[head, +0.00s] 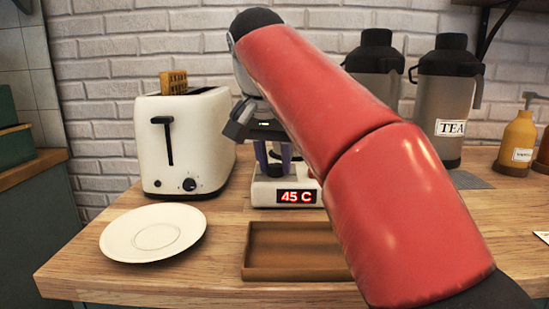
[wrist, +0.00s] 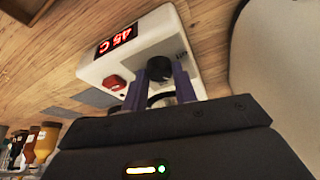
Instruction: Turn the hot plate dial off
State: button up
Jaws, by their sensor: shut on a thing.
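The hot plate (head: 262,195) is a small white box on the wooden counter, with a red lit display (head: 296,197) reading 45 C. It also shows in the wrist view (wrist: 150,38), where the display is tilted. A black round dial (wrist: 160,68) sits on it, beside a red button or switch (wrist: 114,82). My gripper (head: 274,168) reaches down over the hot plate from above. In the wrist view its purple fingers (wrist: 160,84) are shut on the dial, one on each side.
A white toaster (head: 183,140) with bread stands close left of the hot plate. A white plate (head: 153,232) and a brown wooden tray (head: 290,272) lie in front. Dark-topped dispensers (head: 447,95) and sauce bottles (head: 518,140) stand at the right. My red arm covers the middle.

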jog(key=shift+n, duration=0.4)
jog(key=n, duration=0.1)
jog(key=n+y, duration=0.1)
jog(key=n, duration=0.1)
jog(key=n+y, duration=0.1)
jog(key=n, duration=0.1)
jog(key=shift+d, duration=0.25)
jog(key=n+y, duration=0.1)
jog(key=n, duration=0.2)
jog(key=n+y, duration=0.1)
jog(key=n, duration=0.2)
jog(key=shift+w+d+g, duration=0.1)
jog(key=shift+d+g, duration=0.05)
jog(key=shift+g, duration=0.25)
jog(key=o, duration=1)
jog(key=shift+c, duration=0.2)
jog(key=v, duration=0.7)
jog(key=shift+d+r, duration=0.15)
jog(key=shift+r, duration=0.2)
